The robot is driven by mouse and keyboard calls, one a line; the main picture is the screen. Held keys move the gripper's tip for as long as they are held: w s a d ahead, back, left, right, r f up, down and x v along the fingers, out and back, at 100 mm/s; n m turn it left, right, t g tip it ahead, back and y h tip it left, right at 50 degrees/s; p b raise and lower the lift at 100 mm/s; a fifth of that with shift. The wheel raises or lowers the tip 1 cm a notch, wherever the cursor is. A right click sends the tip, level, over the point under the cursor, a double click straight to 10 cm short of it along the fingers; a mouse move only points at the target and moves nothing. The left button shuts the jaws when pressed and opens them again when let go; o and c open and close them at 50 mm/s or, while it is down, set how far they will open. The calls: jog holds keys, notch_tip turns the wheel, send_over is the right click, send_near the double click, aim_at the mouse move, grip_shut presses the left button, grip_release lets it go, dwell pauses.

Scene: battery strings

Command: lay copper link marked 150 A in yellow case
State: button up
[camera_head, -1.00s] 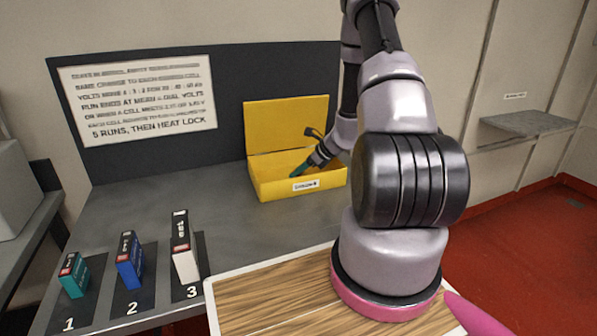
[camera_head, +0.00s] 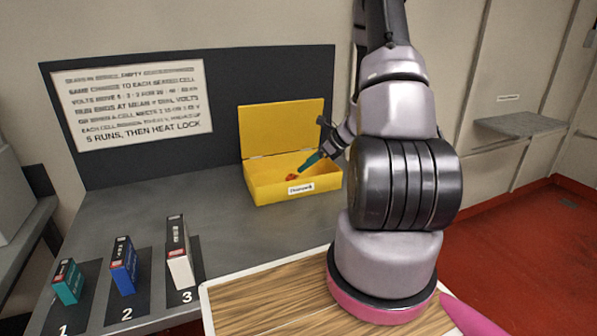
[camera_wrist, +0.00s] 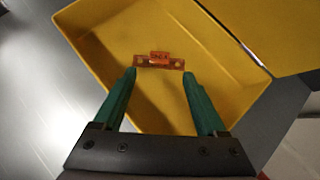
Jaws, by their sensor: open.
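The yellow case (camera_head: 262,187) stands on the grey bench with its lid raised at the back. A small copper link (camera_head: 292,177) lies inside it. In the wrist view the copper link (camera_wrist: 158,62) rests flat on the floor of the yellow case (camera_wrist: 97,28), with a small label whose marking is too small to read surely. My gripper (camera_wrist: 158,76) is open, its two green fingers apart and just short of the link, not holding it. In the head view my gripper (camera_head: 308,163) is over the case, at its right side.
Teal (camera_head: 68,283), blue (camera_head: 124,266) and white (camera_head: 180,252) cells stand in numbered places 1, 2 and 3 at the front left. A sign (camera_head: 128,103) is on the dark back panel. The bench left of the case is clear.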

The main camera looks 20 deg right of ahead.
jog(key=s+a+r+n+g, duration=0.1)
jog(key=s+a+r+n, duration=0.15)
jog(key=r, duration=0.45)
jog(key=s+a+r+n, duration=0.2)
jog(key=a+r+n, duration=0.2)
jog(key=r, duration=0.3)
jog(key=s+a+r+n+g, duration=0.1)
jog(key=s+a+r+n, duration=0.25)
jog(key=r, duration=0.35)
jog(key=s+a+r+n+t+h, duration=0.1)
jog(key=s+a+r+n+h, duration=0.1)
jog(key=s+r+n, duration=0.4)
jog(key=s+a+r+n+t+h, duration=0.1)
jog(key=s+a+r+n+h, duration=0.1)
jog(key=s+r+n, duration=0.5)
jog(key=s+r, duration=0.1)
jog(key=s, duration=0.2)
jog(key=shift+s+t, duration=0.15)
jog(key=shift+t, duration=0.15)
